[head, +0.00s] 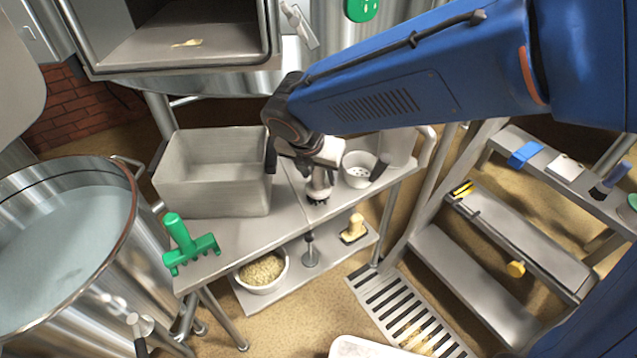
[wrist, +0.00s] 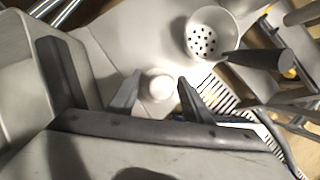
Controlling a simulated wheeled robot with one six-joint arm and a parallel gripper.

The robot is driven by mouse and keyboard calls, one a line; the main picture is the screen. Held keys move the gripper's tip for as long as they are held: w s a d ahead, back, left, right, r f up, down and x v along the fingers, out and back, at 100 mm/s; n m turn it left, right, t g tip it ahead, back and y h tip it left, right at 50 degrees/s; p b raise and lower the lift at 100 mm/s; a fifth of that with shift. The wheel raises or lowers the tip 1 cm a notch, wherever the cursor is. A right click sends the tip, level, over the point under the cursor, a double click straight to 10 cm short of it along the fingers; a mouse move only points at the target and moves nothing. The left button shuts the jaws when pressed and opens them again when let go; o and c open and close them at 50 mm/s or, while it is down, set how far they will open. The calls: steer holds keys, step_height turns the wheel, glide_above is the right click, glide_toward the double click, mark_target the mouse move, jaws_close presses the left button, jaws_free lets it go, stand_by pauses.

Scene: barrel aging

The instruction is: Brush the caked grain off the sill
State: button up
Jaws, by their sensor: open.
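Pale caked grain (head: 187,43) lies on the sill (head: 150,52) of the square metal opening at the upper left in the head view. My gripper (head: 318,186) is over the steel table (head: 240,232), well below and right of the sill. In the wrist view my gripper (wrist: 160,97) is open, with a round whitish knob (wrist: 160,86) showing between its fingers. I cannot tell whether the fingers touch it, and its lower part is hidden. A brush-like tool with a cream handle (head: 355,226) stands on the lower shelf. A blue-handled brush (head: 614,176) is on the right rack.
A grey bin (head: 213,195) stands left of my gripper; a white perforated cup (head: 357,170) with a dark handle stands right, also in the wrist view (wrist: 212,34). A green rake (head: 188,247) lies at the table's left end. A grain bowl (head: 262,272) is below.

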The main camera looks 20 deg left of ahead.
steer(key=shift+r, duration=0.2)
stand_by(0.4)
steer(key=shift+r, duration=0.45)
